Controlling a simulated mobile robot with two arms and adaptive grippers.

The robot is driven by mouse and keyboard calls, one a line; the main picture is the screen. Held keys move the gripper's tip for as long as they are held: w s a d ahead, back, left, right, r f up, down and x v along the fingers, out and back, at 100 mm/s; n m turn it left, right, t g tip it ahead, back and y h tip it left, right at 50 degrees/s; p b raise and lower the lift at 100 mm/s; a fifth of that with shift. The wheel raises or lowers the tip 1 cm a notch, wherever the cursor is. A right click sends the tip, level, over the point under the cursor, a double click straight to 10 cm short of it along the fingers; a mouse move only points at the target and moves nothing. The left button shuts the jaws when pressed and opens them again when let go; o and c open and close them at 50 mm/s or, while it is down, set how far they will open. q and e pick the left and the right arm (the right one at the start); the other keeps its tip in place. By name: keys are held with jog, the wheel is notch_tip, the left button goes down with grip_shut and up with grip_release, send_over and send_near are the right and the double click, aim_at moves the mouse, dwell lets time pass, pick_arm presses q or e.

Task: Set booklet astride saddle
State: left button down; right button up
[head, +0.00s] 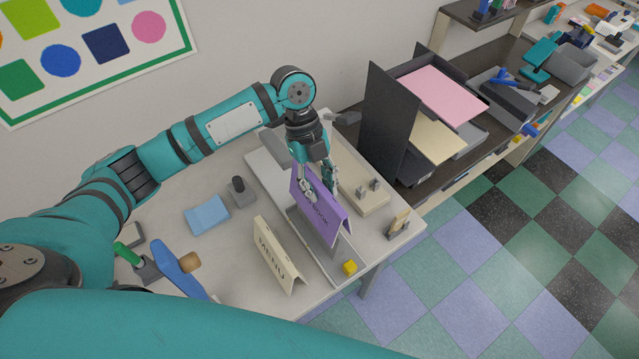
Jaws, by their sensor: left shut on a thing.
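A purple folded booklet (321,213) with dark lettering hangs from my left gripper (319,184), which is shut on its upper fold, above the right part of the table. A grey saddle (318,243) shows partly below and in front of the booklet. The booklet hides most of it, so I cannot tell whether the two touch or whether the booklet's flaps are on both sides of it. A cream folded booklet marked MENU (272,253) stands like a tent to the left of the saddle. My right gripper is not in view.
A blue pad (207,214) and a grey stamp-like piece (241,193) lie left. A dark upright panel (388,124) borders the paper trays at right.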

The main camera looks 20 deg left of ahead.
aim_at(317, 211)
pick_arm(q)
jog(key=shift+f+b, duration=2.05)
jog(key=shift+f, duration=1.5)
jog(key=shift+f, duration=0.2)
jog(key=shift+s+a+f+b, duration=0.1)
jog(key=shift+f+b, duration=0.25)
jog(key=shift+s+f+b, duration=0.15)
jog(key=shift+f+b, duration=0.25)
jog(key=shift+f, duration=0.25)
jog(key=shift+a+f, duration=0.1)
jog(key=shift+f, duration=0.25)
jog(key=c, duration=1)
grip_release()
jog(key=shift+r, duration=0.1)
